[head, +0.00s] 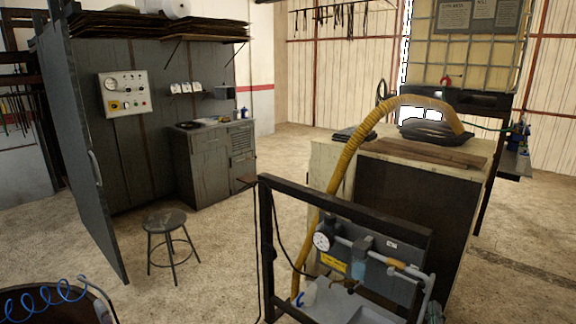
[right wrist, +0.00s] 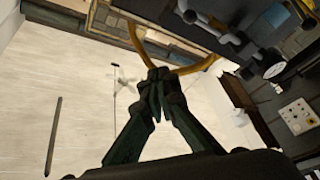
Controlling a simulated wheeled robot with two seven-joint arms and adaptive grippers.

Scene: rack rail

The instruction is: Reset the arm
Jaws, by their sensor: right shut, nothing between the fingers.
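My right gripper (right wrist: 161,74) shows in the right wrist view, its two dark fingers meeting at the tips. It is shut and empty. I cannot clearly make out the right gripper in the head view. My left gripper is in neither view.
A dark frame (head: 345,205) with a gauge panel (head: 375,270) stands close in front. A yellow hose (head: 352,150) arches over a cabinet (head: 415,205) behind it. A stool (head: 165,222) stands left, before a grey workbench (head: 213,165). Floor between is open.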

